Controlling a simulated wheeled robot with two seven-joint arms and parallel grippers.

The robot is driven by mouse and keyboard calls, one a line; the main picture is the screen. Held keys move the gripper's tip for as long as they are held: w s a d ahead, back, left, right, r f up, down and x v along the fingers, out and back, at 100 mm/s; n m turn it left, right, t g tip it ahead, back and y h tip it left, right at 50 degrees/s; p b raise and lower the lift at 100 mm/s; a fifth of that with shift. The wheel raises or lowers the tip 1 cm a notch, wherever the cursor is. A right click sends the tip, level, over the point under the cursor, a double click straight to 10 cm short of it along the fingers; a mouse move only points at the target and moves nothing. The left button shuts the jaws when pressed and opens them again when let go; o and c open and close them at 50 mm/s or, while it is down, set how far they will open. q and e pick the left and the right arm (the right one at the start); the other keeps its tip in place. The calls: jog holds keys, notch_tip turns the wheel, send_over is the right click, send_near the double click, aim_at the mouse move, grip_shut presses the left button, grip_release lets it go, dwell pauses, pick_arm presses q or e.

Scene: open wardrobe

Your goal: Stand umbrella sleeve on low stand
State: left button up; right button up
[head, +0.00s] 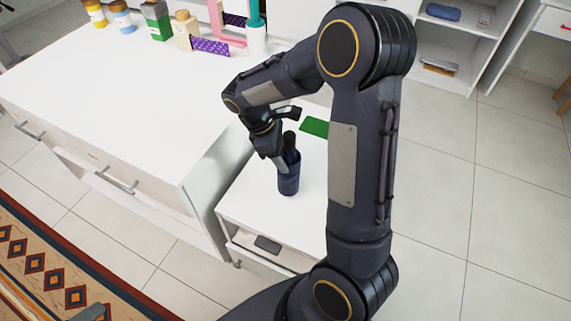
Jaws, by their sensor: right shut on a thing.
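The umbrella sleeve (288,184) is a dark blue upright cylinder with a dark top, seen in the middle of the head view. My right gripper (282,161) reaches in from above and is shut on its upper part. The low stand (253,209) is a small white unit with an open shelf below its top. The sleeve is upright over the stand's top, and its base looks to be at the surface; I cannot tell if it touches fully. My right arm hides the stand's right side.
A long white drawer unit (110,95) stands left of the stand, with a white panel (215,170) between. Bottles and boxes line its back edge. A green flat piece (314,126) lies behind the sleeve. A dark item (267,244) lies on the stand's shelf. Tiled floor is clear at right.

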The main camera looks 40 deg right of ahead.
aim_at(289, 173)
jog(key=shift+s+d+f, duration=0.15)
jog(key=shift+d+f, duration=0.05)
jog(key=shift+f, duration=0.05)
jog(key=shift+s+d+f+b, duration=0.15)
jog(key=shift+f+b, duration=0.25)
jog(key=shift+f, duration=1.45)
jog(key=o, duration=1.2)
